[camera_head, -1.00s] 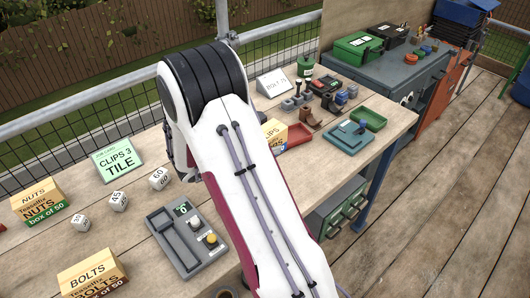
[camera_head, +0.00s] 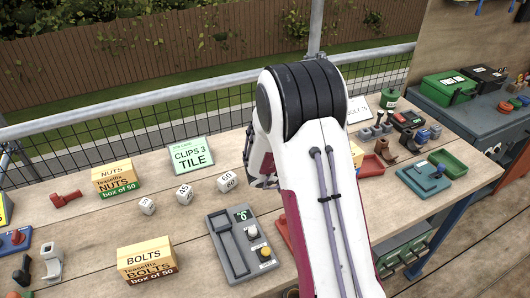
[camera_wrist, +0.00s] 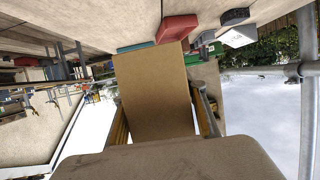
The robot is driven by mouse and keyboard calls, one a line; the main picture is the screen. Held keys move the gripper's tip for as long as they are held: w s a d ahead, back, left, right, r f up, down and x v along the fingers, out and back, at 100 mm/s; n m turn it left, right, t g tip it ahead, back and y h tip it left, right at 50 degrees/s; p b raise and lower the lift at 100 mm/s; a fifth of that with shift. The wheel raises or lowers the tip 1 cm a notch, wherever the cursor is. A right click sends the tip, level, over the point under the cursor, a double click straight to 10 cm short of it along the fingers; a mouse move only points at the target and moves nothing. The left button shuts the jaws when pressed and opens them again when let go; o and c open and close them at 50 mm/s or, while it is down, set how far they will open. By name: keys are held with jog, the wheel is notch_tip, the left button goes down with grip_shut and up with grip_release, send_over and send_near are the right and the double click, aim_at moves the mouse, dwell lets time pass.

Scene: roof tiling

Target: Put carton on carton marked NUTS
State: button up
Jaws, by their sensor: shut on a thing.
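The carton marked NUTS (camera_head: 117,182) stands on the bench at the left in the head view. It is tan with a green band, and its top is clear. In the wrist view my gripper (camera_wrist: 158,112) is shut on a plain brown carton (camera_wrist: 155,85), with a finger along each side. The wrist picture has the bench at the top, and I cannot tell whether the carton touches it. In the head view my arm hides the gripper. A sliver of a yellow carton (camera_head: 356,153) shows at the arm's right edge, likely the held one.
A carton marked BOLTS (camera_head: 147,262) stands in front of NUTS. White number blocks (camera_head: 184,194), a CLIPS 3 TILE sign (camera_head: 191,154) and a grey scale (camera_head: 242,245) lie between NUTS and my arm. A red tray (camera_head: 371,166) is right of the arm. A railing runs behind.

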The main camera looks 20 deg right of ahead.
jog(key=shift+w+a, duration=0.3)
jog(key=shift+a, duration=0.1)
jog(key=w+a+r+n+t+y, duration=0.3)
jog(key=w+a+n+t, duration=0.2)
jog(key=w+a, duration=0.8)
jog(key=w+a+r+n+t+y, duration=0.2)
jog(key=w+a+n+t, duration=0.3)
jog(key=w+a, duration=0.75)
jog(key=w+a+r+n+y, duration=0.2)
jog(key=a+n+y, duration=0.1)
jog(key=a, duration=0.8)
jog(key=w+a+r+n+t+y, duration=0.1)
jog(key=a+n+y, duration=0.3)
jog(key=a, duration=0.8)
jog(key=w+a+r+n+t+y, duration=0.1)
jog(key=w+a+r+n+y, duration=0.2)
jog(key=a+y, duration=0.3)
jog(key=shift+w+a+r+n, duration=0.15)
jog(key=shift+w+a+n, duration=0.4)
jog(key=shift+a, duration=2.35)
jog(key=shift+s+a+f+n+y, duration=0.35)
jog(key=shift+a+n+y, duration=0.05)
jog(key=shift+a+n, duration=0.05)
